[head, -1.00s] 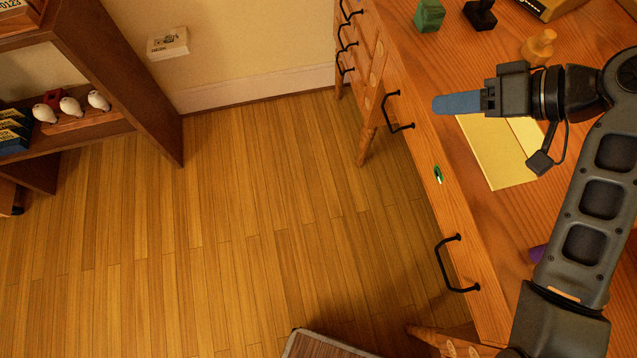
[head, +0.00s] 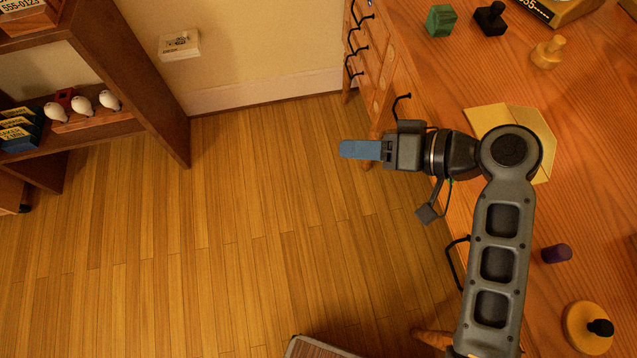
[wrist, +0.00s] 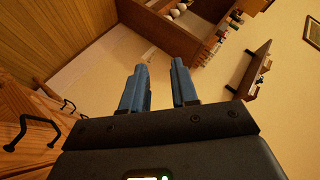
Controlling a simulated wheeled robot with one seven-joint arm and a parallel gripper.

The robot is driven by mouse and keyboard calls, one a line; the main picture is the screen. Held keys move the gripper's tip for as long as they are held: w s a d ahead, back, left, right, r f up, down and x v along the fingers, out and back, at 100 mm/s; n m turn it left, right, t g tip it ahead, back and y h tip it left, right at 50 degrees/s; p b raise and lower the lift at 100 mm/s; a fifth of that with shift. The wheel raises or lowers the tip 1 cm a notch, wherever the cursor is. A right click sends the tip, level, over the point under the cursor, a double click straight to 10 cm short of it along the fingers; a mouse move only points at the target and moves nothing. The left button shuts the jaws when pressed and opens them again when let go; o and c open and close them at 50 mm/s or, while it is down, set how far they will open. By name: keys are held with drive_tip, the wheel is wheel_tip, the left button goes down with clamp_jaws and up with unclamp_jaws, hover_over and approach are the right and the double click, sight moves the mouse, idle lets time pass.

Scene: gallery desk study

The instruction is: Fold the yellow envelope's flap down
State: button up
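The yellow envelope (head: 486,118) lies on the desk in the head view. My arm crosses above it and hides its middle, so I cannot tell how its flap lies. My gripper (head: 347,149) is left of the envelope, past the desk's front edge and over the floor, pointing left. In the wrist view my gripper (wrist: 159,68) has its two blue fingers apart with nothing between them. The envelope is not in the wrist view.
On the wooden desk (head: 595,150) are a green block (head: 441,20), a black stamp (head: 491,18), a yellow stamp (head: 548,52), a purple cylinder (head: 556,253) and a round yellow object with a black knob (head: 586,330). A shelf (head: 150,100) stands left. The floor between is clear.

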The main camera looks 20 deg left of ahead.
drive_tip(key=s+a+f, duration=0.3)
drive_tip(key=s+a, duration=0.1)
drive_tip(key=s, duration=0.2)
drive_tip(key=shift+s+f+m+y, duration=0.3)
drive_tip(key=shift+s+f, duration=0.05)
drive_tip(key=shift+s, duration=0.05)
drive_tip(key=shift+a, duration=0.1)
